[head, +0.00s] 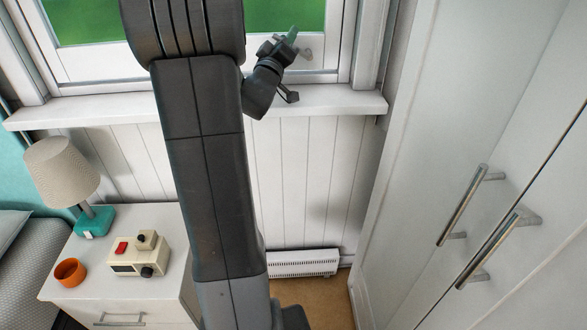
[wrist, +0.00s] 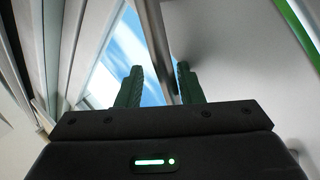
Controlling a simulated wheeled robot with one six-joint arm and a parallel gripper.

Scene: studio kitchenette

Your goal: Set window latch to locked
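The window latch (head: 306,53) is a small grey metal fitting on the white window frame, partly hidden by my gripper in the head view. In the wrist view, a grey metal bar that looks like the latch handle (wrist: 155,40) runs down between my green fingers, closer to the right one. My gripper (wrist: 160,78) is open, with a gap between the left finger and the bar. I cannot tell whether the right finger touches it. In the head view, my gripper (head: 292,36) is at the window frame, beside the latch.
A white windowsill (head: 335,99) runs below the window. A tall white wardrobe (head: 440,150) with long metal handles stands at the right. At the lower left, a nightstand (head: 75,255) holds a lamp (head: 62,172), a radio-like box (head: 135,262) and an orange cup (head: 70,272).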

